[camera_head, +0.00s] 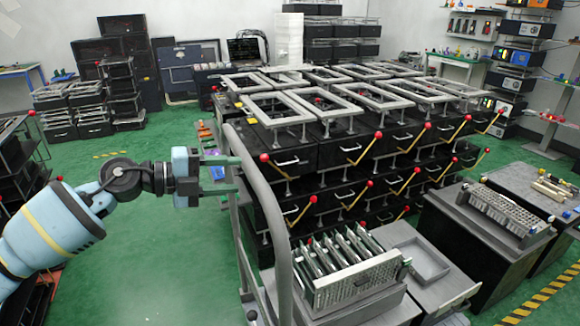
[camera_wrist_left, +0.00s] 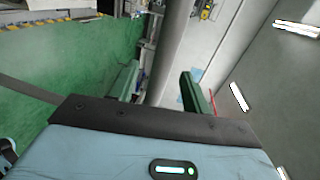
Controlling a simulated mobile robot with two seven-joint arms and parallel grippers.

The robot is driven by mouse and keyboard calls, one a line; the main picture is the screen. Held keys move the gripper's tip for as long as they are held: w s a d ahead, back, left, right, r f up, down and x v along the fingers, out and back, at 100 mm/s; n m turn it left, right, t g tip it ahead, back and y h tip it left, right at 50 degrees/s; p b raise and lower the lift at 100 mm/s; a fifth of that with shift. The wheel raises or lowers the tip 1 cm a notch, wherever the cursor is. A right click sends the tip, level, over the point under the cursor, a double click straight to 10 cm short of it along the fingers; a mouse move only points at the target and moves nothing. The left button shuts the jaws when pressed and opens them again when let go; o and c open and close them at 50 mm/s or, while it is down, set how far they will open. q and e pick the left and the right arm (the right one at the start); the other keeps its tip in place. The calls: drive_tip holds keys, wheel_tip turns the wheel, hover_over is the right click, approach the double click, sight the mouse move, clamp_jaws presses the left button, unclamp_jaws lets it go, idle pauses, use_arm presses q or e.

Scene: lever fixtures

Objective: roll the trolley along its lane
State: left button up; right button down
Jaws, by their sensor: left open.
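The trolley shows as a grey tubular push handle (camera_head: 262,190) that rises in the middle of the head view, with its curved top near the stacked black units. Its lower part is cut off by the bottom edge. The handle also shows as a grey upright tube (camera_wrist_left: 172,52) in the left wrist view. My left gripper (camera_head: 228,174) comes in from the left at the handle's left side. Its green fingers are open, and in the left wrist view (camera_wrist_left: 160,88) the tube appears between them. I cannot tell whether they touch it. My right gripper is not in view.
Black drawer units with red-knobbed yellow levers (camera_head: 370,150) stand behind and right of the handle. A stand with a slotted metal rack (camera_head: 358,282) is close on the right. Green floor (camera_head: 150,260) is open to the left. Dark shelves (camera_head: 18,170) line the far left.

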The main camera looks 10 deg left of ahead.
use_arm(q)
drive_tip(key=shift+w+r, duration=0.15)
drive_tip(key=shift+r, duration=0.05)
drive_tip(key=shift+d, duration=0.15)
drive_tip(key=x, duration=0.7)
drive_tip(key=shift+w+d, duration=0.1)
drive_tip(key=shift+w, duration=0.05)
clamp_jaws()
